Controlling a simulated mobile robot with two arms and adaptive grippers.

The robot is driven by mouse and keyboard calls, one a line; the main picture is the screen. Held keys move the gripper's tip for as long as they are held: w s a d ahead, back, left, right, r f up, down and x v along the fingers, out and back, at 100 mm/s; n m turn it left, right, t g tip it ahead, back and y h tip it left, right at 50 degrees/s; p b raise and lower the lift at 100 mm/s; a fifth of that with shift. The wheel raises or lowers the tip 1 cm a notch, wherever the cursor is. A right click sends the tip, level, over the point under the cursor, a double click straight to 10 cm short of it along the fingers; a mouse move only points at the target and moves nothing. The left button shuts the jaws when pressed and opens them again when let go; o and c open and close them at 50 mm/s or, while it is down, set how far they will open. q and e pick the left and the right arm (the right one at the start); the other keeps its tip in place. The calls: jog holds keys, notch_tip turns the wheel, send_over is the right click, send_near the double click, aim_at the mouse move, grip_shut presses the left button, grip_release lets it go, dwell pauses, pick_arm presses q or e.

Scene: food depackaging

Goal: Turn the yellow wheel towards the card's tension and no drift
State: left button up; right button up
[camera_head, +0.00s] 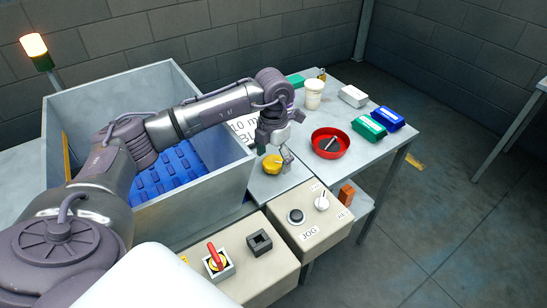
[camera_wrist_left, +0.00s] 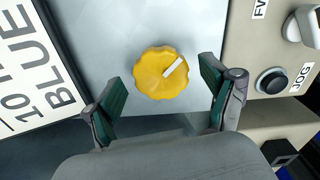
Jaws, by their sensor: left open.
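The yellow wheel (camera_head: 272,165) sits on a grey plate beside the large bin. In the left wrist view the wheel (camera_wrist_left: 156,78) is a scalloped knob with a white pointer mark towards the upper right. My left gripper (camera_head: 275,150) is above the wheel, pointing down. In the left wrist view my left gripper (camera_wrist_left: 163,82) is open, its green-padded fingers on either side of the wheel with gaps. The white card (camera_wrist_left: 30,72) reads "10" and "BLUE"; part of its text is cut off. The card (camera_head: 242,128) is partly hidden behind my arm in the head view. My right gripper is not in view.
A beige control box (camera_head: 309,228) with a black JOG button and a white switch stands close by. Another box holds a red-handled switch (camera_head: 217,258). A red bowl (camera_head: 330,143), white cup (camera_head: 314,94) and packs stand on the table. The grey bin (camera_head: 225,172) holds blue pieces.

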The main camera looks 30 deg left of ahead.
aim_at(273, 161)
pick_arm(q)
notch_tip(273, 161, up, 12)
dwell(0.6)
dwell(0.4)
